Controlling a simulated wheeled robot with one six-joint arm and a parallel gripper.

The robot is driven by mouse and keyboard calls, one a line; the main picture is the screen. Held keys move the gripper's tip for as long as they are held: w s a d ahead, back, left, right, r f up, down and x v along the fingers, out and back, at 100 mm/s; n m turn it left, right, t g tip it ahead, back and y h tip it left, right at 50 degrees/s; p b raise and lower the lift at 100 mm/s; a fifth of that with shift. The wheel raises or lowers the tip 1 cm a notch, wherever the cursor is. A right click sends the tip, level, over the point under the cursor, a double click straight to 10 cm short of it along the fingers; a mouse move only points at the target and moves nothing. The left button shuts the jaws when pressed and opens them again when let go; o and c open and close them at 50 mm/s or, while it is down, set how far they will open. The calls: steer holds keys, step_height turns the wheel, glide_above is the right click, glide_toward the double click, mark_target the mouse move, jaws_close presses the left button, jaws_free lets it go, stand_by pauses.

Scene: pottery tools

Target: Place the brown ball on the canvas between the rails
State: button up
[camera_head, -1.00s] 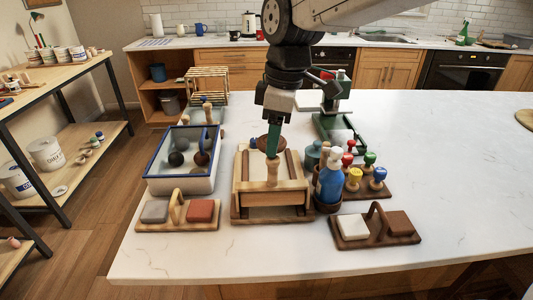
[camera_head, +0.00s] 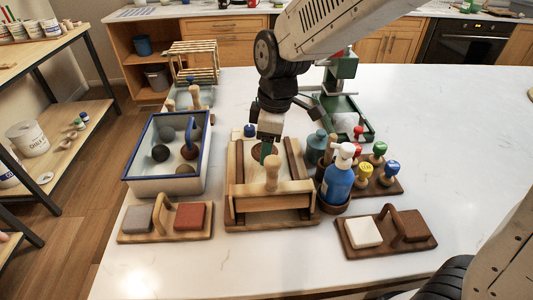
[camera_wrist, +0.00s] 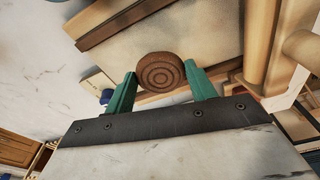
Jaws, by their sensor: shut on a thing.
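The brown ball (camera_wrist: 162,72), marked with rings, sits between the green fingertips of my gripper (camera_wrist: 162,84) in the wrist view. My gripper is shut on it. In the head view the ball (camera_head: 256,153) is partly hidden by my gripper (camera_head: 266,152), over the far part of the wooden slab board. The pale canvas (camera_wrist: 190,30) lies under and beyond the ball in the wrist view. A dark rail (camera_wrist: 122,22) runs along one side of it. In the head view the rails (camera_head: 238,170) flank the canvas. I cannot tell whether the ball touches the canvas.
A wooden roller with an upright knob (camera_head: 272,172) stands across the near part of the board. A blue-rimmed bin (camera_head: 165,185) with several balls is at the left. A blue bottle (camera_head: 338,180) and several coloured stamps (camera_head: 379,150) are close at the right.

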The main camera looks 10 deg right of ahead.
mark_target(276, 151)
steer(key=shift+f, duration=1.55)
steer(key=shift+s, duration=0.1)
steer(key=o, duration=1.1)
steer(key=shift+f, duration=0.15)
step_height(276, 151, up, 12)
steer(key=d, duration=0.1)
steer(key=s+d+r+m, duration=0.1)
steer(key=s+d+m, duration=0.1)
steer(key=s+d, duration=0.1)
steer(key=s+d+r+m, duration=0.1)
steer(key=s+d+m, duration=0.2)
steer(key=d, duration=0.2)
steer(key=s+d+r+m, duration=0.1)
steer(key=s+d+m, duration=0.1)
steer(key=s+d, duration=0.1)
steer(key=shift+s+d+t+h, duration=0.2)
steer(key=shift+d+t+h, duration=0.15)
steer(key=shift+d, duration=0.3)
steer(key=s+d+m, duration=0.2)
steer(key=s, duration=0.1)
steer(key=s+d+f+m, duration=0.1)
steer(key=s+d+m, duration=0.1)
steer(key=s+m, duration=0.1)
steer(key=s+d+f+m, duration=0.1)
steer(key=s+d+m, duration=0.2)
steer(key=s, duration=0.1)
steer(key=shift+s+f+h, duration=0.1)
steer(key=shift+s+h, duration=0.25)
steer(key=shift+s, duration=0.05)
